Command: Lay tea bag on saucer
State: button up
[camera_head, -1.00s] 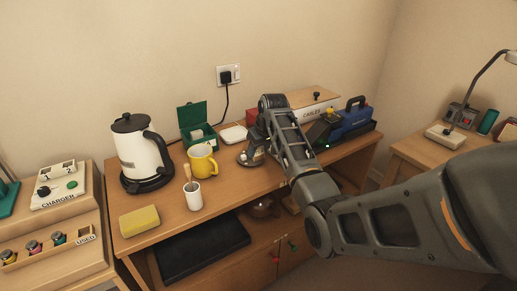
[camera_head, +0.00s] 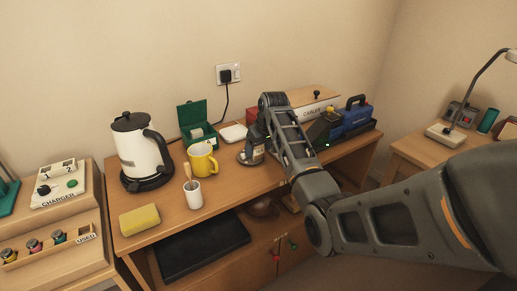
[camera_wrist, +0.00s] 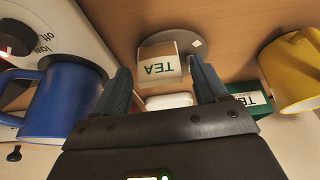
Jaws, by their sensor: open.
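The tea bag (camera_wrist: 160,64), pale with a green TEA label, rests on the grey round saucer (camera_wrist: 158,38) in the wrist view. A small white tag lies on the saucer beside it. My gripper (camera_wrist: 161,72) is open, with one finger on each side of the tea bag and a visible gap to each. In the head view my gripper (camera_head: 256,143) is low over the saucer (camera_head: 243,159) and hides much of the tea bag.
A yellow mug (camera_head: 202,160), green tea box (camera_head: 193,120) and white cup with a spoon (camera_head: 193,193) stand left of the saucer. A kettle (camera_head: 138,150) and sponge (camera_head: 140,219) are farther left. A blue case (camera_head: 354,121) stands right.

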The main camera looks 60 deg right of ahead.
jog(key=v, duration=1.1)
jog(key=shift+r, duration=0.3)
jog(key=shift+a, duration=0.1)
jog(key=shift+c, duration=0.5)
